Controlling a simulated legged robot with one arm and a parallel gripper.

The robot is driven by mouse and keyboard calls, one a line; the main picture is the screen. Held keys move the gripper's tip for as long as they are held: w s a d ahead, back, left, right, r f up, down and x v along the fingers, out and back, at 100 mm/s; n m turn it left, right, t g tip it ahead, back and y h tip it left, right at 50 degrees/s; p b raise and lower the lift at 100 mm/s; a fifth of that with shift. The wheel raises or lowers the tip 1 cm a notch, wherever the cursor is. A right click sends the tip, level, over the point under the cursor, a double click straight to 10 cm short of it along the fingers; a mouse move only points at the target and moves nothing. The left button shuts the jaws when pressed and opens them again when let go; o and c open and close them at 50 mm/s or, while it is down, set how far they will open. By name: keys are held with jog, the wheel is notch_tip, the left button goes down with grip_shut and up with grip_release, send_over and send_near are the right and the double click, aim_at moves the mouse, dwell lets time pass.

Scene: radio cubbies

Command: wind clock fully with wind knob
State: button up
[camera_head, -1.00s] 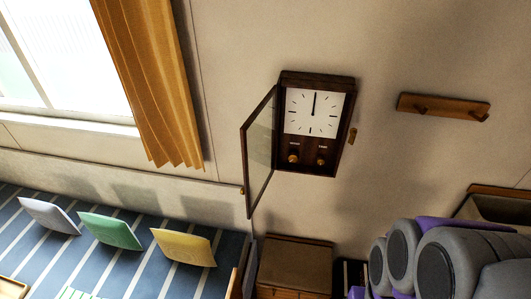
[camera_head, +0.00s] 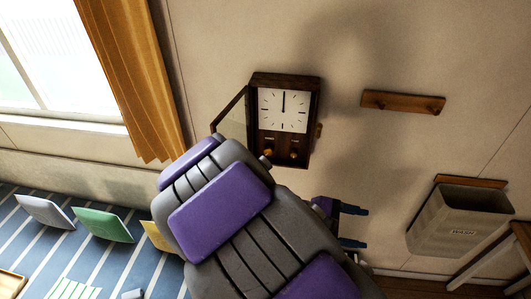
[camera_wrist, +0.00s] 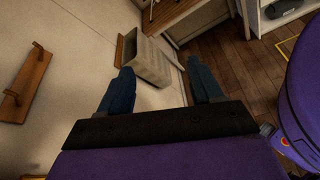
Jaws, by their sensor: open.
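A dark wooden wall clock (camera_head: 313,105) hangs in the middle of the head view, with a white face (camera_head: 284,110) and both hands pointing up. Its glass door (camera_head: 233,117) stands open to the left, partly hidden by my arm. Two small brass knobs, a left knob (camera_head: 268,152) and a right knob (camera_head: 294,154), sit below the face; their labels are too small to read. My gripper (camera_head: 354,226) is open and empty, below and to the right of the clock. In the wrist view my gripper (camera_wrist: 163,88) points away from the clock, which is not seen there.
A wooden peg rack (camera_head: 403,102) is on the wall right of the clock. A grey bin (camera_head: 455,225) hangs at the lower right. A curtain (camera_head: 130,75) and a striped bed with several cushions are at left. The wall around the clock is mostly clear.

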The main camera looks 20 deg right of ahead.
jog(key=w+n+t+h+p, duration=0.3)
jog(key=w+n+t+h, duration=0.6)
jog(key=w+n, duration=0.85)
jog(key=w+a+f+n+t+y+p, duration=0.2)
jog(key=w+a+f+n+t+y, duration=0.35)
jog(key=w+n+t, duration=0.35)
jog(key=n+t+y+b, duration=0.3)
jog(key=n+y+b, duration=0.3)
send_near(268, 153)
jog(key=b+x, duration=0.1)
jog(key=x, duration=0.7)
jog(key=shift+w+d, duration=0.1)
jog(key=shift+d, duration=0.1)
jog(key=shift+f, duration=0.1)
jog(key=c, duration=1.1)
